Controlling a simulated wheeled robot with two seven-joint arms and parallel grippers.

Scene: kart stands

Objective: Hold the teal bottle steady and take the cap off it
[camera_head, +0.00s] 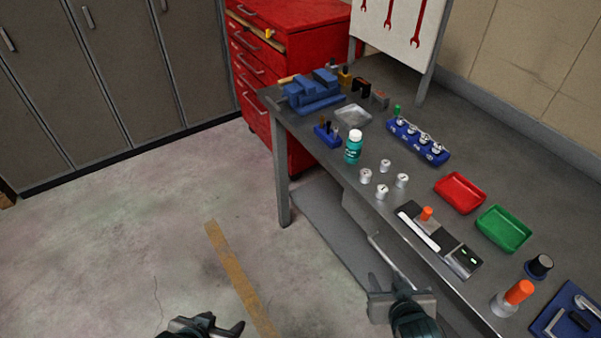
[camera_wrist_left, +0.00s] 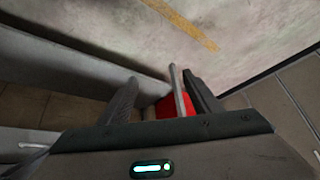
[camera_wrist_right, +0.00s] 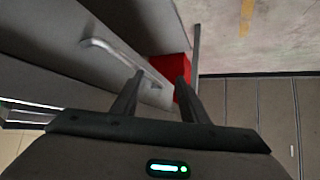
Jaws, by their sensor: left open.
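The teal bottle (camera_head: 352,152) stands upright near the front edge of the workbench in the head view. Its white cap (camera_head: 355,134) sits on top. My left gripper (camera_head: 205,327) is open and empty at the bottom of the head view, over the floor and well away from the bottle. Its spread fingers show in the left wrist view (camera_wrist_left: 163,92). My right gripper (camera_head: 390,288) is in front of the bench edge, below and right of the bottle, and not touching it. Its fingers stand apart and empty in the right wrist view (camera_wrist_right: 157,95). Neither wrist view shows the bottle.
Several small white-silver parts (camera_head: 383,191) stand right of the bottle. A blue holder (camera_head: 326,136) is close on its left, with a grey tray (camera_head: 352,115) behind. A blue rack (camera_head: 418,141), red tray (camera_head: 460,193) and green tray (camera_head: 503,229) lie further right. A drawer handle (camera_wrist_right: 120,60) protrudes below the bench.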

